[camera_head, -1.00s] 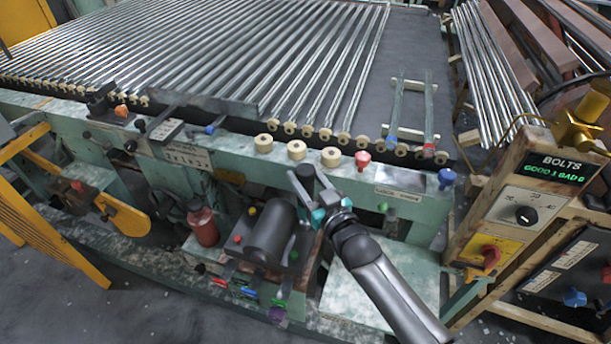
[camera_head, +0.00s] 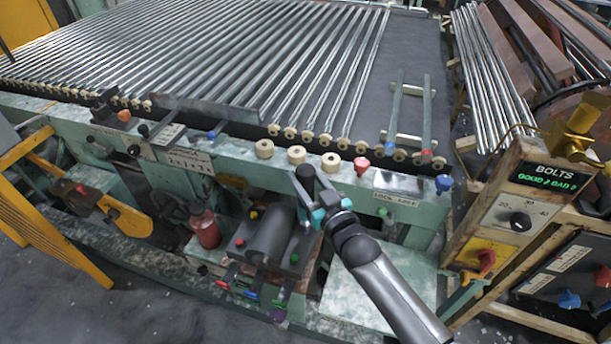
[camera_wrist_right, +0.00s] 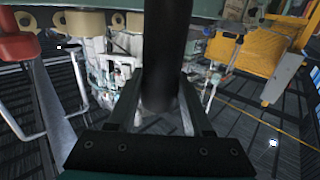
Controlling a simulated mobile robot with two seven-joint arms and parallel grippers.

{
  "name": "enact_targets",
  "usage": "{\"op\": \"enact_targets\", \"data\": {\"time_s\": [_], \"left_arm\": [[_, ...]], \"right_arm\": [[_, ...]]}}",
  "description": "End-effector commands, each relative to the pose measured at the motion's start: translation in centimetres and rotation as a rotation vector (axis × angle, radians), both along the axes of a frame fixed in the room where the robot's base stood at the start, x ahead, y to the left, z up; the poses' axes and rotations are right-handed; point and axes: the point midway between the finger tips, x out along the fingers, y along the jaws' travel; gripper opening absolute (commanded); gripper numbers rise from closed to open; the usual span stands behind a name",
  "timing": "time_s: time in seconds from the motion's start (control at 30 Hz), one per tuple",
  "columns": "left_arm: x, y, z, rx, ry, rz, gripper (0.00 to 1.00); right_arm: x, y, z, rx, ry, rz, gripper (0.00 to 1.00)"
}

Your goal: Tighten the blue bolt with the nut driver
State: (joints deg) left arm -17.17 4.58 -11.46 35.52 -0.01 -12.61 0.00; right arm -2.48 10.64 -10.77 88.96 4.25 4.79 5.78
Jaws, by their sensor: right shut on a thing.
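My right gripper (camera_head: 318,190) is shut on the dark, round nut driver (camera_head: 305,182), held upright over the right side of the motor block (camera_head: 268,234). In the right wrist view the driver (camera_wrist_right: 165,60) stands as a dark cylinder between the fingers. I cannot tell whether the driver's lower end touches a bolt. My left gripper is not in view.
Coloured handles, including a blue one (camera_head: 250,294), stick out below the block. A bolts counter panel (camera_head: 553,178) stands at right. A blue knob (camera_head: 443,183) sits on the bench edge.

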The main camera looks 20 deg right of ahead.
Motion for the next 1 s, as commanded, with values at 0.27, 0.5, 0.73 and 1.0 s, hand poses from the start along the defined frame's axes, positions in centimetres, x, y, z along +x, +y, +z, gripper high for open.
{"op": "enact_targets", "data": {"time_s": [0.27, 0.5, 0.73, 1.0], "left_arm": [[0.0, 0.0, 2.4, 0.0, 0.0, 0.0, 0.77], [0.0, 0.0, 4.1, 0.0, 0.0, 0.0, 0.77], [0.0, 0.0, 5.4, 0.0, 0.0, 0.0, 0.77], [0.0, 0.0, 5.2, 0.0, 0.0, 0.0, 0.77]], "right_arm": [[0.2, 0.0, 3.0, 0.002, -0.017, 0.0, 0.0], [0.2, 0.0, 4.8, 0.002, -0.018, 0.0, 0.0], [0.2, 0.0, 6.0, 0.003, -0.019, 0.0, 0.0], [0.2, 0.0, 5.8, 0.003, -0.019, 0.0, 0.0]]}}
